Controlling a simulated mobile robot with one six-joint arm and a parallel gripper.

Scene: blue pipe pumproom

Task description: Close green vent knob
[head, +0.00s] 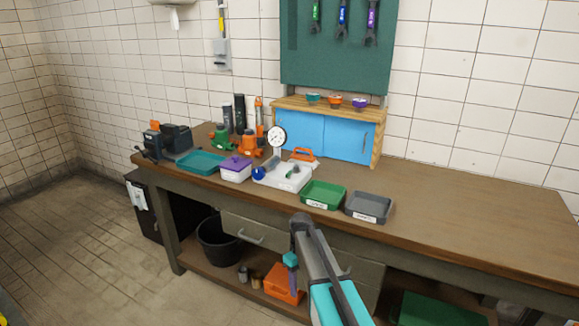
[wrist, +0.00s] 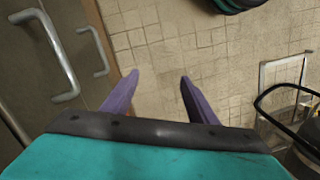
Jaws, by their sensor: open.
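A pressure gauge (head: 276,136) with a white dial stands upright on a white base (head: 284,177) on the workbench. A blue knob (head: 258,173) sits at the base's left side. A small dark greenish knob (head: 293,174) shows on the base's right part; it is too small to tell surely whether it is the green vent knob or how it is turned. My gripper (wrist: 156,78) has two purple fingers spread apart with nothing between them in the wrist view. In the head view it hangs down in front of the bench, below the top, well apart from the gauge.
On the bench (head: 480,215), a green tray (head: 322,188) and a grey tray (head: 368,201) stand right of the base. A purple-lidded box (head: 236,163) and a teal tray (head: 200,158) stand left. Drawer handles (wrist: 52,60) are near my gripper. The bench's right side is clear.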

